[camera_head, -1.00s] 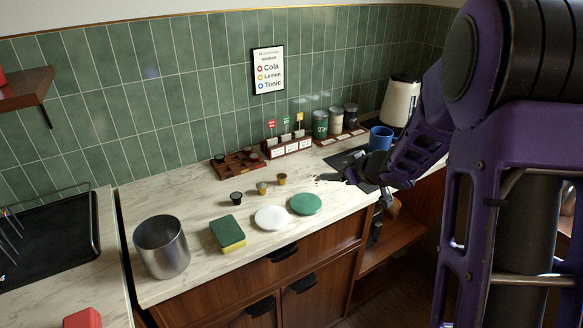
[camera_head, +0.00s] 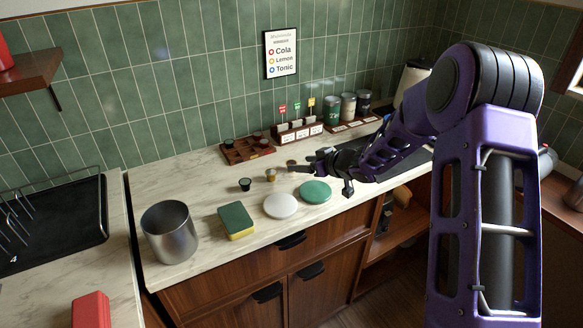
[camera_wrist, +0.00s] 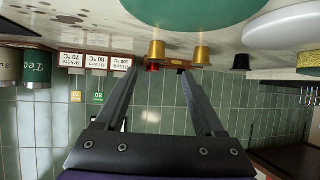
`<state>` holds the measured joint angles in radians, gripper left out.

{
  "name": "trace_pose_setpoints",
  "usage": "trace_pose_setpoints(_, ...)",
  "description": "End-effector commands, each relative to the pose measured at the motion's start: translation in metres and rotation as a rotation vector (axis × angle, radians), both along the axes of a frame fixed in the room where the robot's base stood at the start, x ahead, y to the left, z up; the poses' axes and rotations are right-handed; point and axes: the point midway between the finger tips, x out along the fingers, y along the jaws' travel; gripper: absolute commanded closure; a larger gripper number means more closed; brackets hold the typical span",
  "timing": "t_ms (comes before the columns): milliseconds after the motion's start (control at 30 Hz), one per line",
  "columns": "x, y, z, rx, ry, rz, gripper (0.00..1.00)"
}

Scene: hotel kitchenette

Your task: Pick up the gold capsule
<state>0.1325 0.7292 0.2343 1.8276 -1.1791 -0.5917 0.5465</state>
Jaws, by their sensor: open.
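Two gold-coloured capsules stand on the marble counter. One (camera_head: 291,163) is by my gripper's tips in the head view, partly hidden; the other (camera_head: 270,175) stands to its left. In the upside-down wrist view, one gold capsule (camera_wrist: 156,50) lies ahead, between the lines of my fingers. The other gold capsule (camera_wrist: 202,55) is just right of the right fingertip's line. My gripper (camera_wrist: 157,72) is open and empty. In the head view, my gripper (camera_head: 304,162) is low over the counter, pointing left. I cannot tell the exact gap to the nearer capsule.
A dark capsule (camera_head: 245,185) stands left of the gold ones. A wooden capsule tray (camera_head: 236,157) and a labelled box (camera_head: 299,133) are behind. A green disc (camera_head: 315,192), white disc (camera_head: 280,206), sponge (camera_head: 236,221) and metal bin (camera_head: 169,231) are in front and left.

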Motion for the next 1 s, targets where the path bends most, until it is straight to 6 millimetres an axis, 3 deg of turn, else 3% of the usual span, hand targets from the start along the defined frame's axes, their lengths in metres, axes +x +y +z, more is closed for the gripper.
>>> trace_pose_setpoints(500, 0.037, 0.029, -0.031, -0.001, -0.001, 0.0, 0.29)
trace_pose_setpoints(767, 0.039, 0.031, -0.032, -0.001, -0.001, 0.0, 0.29)
trace_pose_setpoints(833, 0.039, 0.031, -0.032, -0.001, -0.001, 0.0, 0.36)
trace_pose_setpoints(1000, 0.039, 0.031, -0.032, -0.001, -0.001, 0.0, 0.67)
